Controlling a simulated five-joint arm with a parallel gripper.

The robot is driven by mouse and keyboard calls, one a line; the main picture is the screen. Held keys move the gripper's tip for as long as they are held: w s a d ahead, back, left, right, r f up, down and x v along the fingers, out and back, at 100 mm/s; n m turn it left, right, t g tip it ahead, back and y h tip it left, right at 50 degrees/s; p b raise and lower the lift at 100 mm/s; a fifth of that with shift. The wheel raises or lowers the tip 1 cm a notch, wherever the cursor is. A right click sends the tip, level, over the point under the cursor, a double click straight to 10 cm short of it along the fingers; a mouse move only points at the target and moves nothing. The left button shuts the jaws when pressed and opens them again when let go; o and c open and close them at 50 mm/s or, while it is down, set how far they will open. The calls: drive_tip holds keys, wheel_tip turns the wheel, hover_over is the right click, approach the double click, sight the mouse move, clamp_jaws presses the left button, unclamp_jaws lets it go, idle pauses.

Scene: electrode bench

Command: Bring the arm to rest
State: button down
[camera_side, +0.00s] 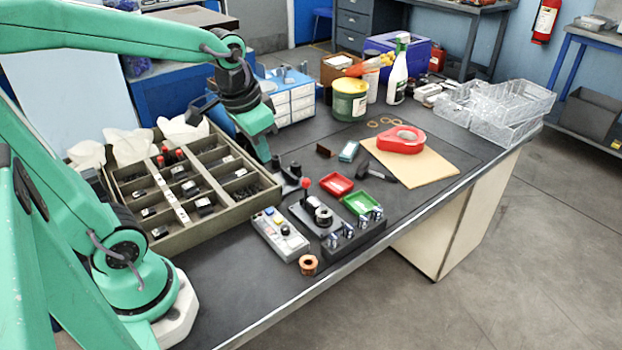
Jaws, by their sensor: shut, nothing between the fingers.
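My green arm reaches in from the left, over the bench (400,205). My gripper (266,155) hangs from its end, pointing down, at the right edge of the compartmented tray (222,210). It is shut and empty. Whether its tips touch anything is hard to tell. A small dark stand (290,178) is just below and right of the tips.
Clear wire baskets (510,105) stand right.

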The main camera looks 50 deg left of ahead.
drive_tip(key=s+d+r+t, duration=0.2)
drive_tip(key=s, duration=0.4)
drive_tip(key=shift+s+d+r+n+t, duration=0.2)
drive_tip(key=shift+d+r+n+t, duration=0.1)
drive_tip(key=shift+d+t, duration=0.1)
